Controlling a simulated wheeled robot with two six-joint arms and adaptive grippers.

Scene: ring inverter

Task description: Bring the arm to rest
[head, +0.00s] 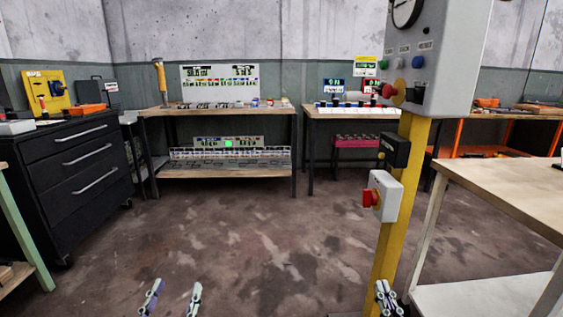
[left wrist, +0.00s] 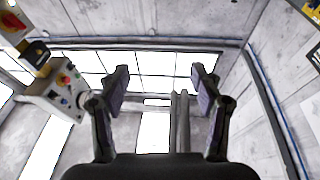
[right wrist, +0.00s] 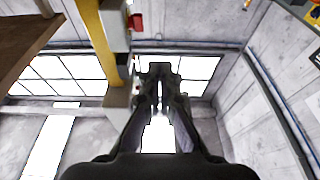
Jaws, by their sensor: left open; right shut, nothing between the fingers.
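My left gripper (head: 173,299) is at the bottom of the head view, open and empty, its two fingers apart above the bare floor. In the left wrist view the left gripper (left wrist: 160,85) also shows wide open with nothing between the fingers. My right gripper (head: 387,297) is at the bottom right of the head view, in front of the foot of the yellow post. In the right wrist view the right gripper (right wrist: 160,75) is shut and empty. Neither gripper visibly holds anything.
A yellow post (head: 393,230) carries a grey control box (head: 437,60) and a white box with a red button (head: 383,196), close to my right gripper. A pale table (head: 510,185) stands at right, a black drawer cabinet (head: 80,170) at left. Workbenches line the wall; the middle floor is clear.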

